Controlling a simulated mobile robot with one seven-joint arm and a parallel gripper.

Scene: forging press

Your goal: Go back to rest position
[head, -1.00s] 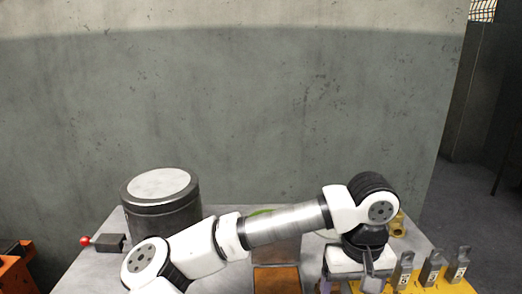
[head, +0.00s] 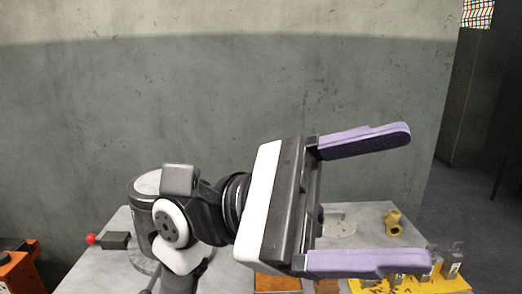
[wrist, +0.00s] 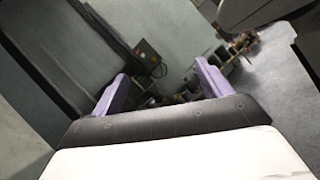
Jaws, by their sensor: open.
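My gripper (head: 400,200) is raised above the right side of the grey table and close to the head camera. Its two purple fingers are spread wide, with nothing between them. In the wrist view, the purple fingers of my gripper (wrist: 160,92) are also apart and empty, pointing away toward a wall and equipment in the distance. My arm is folded over the middle of the table and hides part of it.
A brass fitting (head: 392,222) lies at the right. Grey upright pieces (head: 457,255) stand on a yellow plate (head: 440,284).

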